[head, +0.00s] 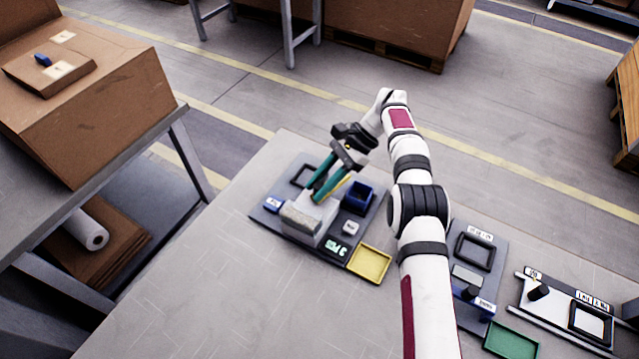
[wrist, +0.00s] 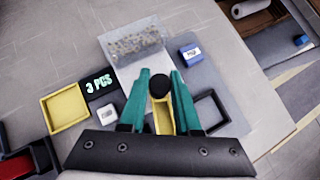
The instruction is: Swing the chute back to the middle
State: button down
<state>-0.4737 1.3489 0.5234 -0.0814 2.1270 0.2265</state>
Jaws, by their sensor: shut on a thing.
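My gripper (wrist: 160,82) has its teal fingers on either side of a round black knob (wrist: 159,86) and is shut on it. A yellow chute (wrist: 163,118) shows just behind the knob, between the fingers, and runs under the palm, where its far end is hidden. In the head view my gripper (head: 319,190) reaches down at the pale dispenser block, and a thin yellow strip of the chute (head: 345,181) shows beside the fingers. A square black frame (wrist: 211,110) lies to one side of the chute. A dark blue bin (head: 358,196) stands on the other side.
The dispenser (wrist: 137,42) has a speckled top and stands close to the fingertips. A "3 PCS" display (wrist: 98,85), a white button (wrist: 106,112) and a yellow tray (wrist: 65,107) sit beside it. Other fixtures, including a green tray (head: 511,341), lie to the right.

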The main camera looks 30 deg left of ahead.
dwell(0.3)
jog(key=c, duration=0.6)
grip_release()
